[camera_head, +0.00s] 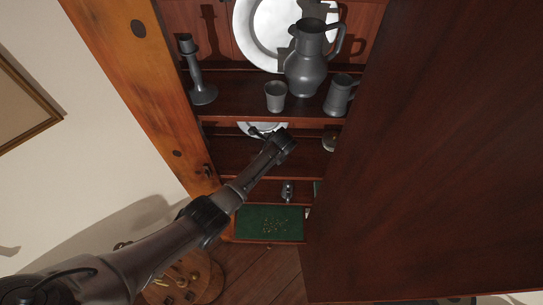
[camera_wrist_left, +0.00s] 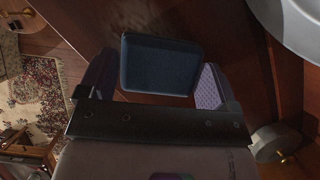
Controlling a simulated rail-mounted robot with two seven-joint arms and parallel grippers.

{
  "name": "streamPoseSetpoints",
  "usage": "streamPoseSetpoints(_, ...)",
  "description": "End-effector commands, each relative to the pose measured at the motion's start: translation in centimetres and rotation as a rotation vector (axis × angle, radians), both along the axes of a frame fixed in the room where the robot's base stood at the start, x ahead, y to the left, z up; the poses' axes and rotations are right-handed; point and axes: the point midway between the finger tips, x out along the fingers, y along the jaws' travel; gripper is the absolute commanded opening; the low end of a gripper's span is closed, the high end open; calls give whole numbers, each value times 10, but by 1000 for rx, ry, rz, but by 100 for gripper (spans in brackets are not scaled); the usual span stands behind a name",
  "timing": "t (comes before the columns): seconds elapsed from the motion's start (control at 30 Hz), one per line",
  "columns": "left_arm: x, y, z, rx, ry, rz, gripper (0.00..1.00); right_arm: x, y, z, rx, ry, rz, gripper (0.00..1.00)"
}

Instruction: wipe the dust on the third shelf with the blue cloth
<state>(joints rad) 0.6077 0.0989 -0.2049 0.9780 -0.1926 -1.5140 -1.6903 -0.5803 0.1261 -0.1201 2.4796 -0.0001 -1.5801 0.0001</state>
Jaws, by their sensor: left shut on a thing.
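My left gripper (camera_head: 284,144) reaches into the cabinet, in front of the shelf (camera_head: 235,152) below the jug's shelf. In the left wrist view its fingers are shut on the dark blue cloth (camera_wrist_left: 160,66), a flat rounded pad spanning the space between them. The cloth cannot be made out in the head view. Red-brown wood lies close beyond it in the wrist view; I cannot tell whether they touch. No dust can be clearly told on the shelves. My right gripper is out of view.
A pewter jug (camera_head: 308,62), cup (camera_head: 276,96), mug (camera_head: 339,97) and candlestick (camera_head: 199,80) stand on the shelf above. A plate (camera_head: 258,128) stands behind my gripper. A large dark wooden panel (camera_head: 430,160) blocks the right side. A green object (camera_head: 255,222) lies low down.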

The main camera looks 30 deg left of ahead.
Motion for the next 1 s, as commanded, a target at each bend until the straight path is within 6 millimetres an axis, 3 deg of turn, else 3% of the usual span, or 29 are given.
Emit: streamPoseSetpoints(1.0, -31, 53, -3, 1, 3, 1, 66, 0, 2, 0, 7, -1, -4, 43)
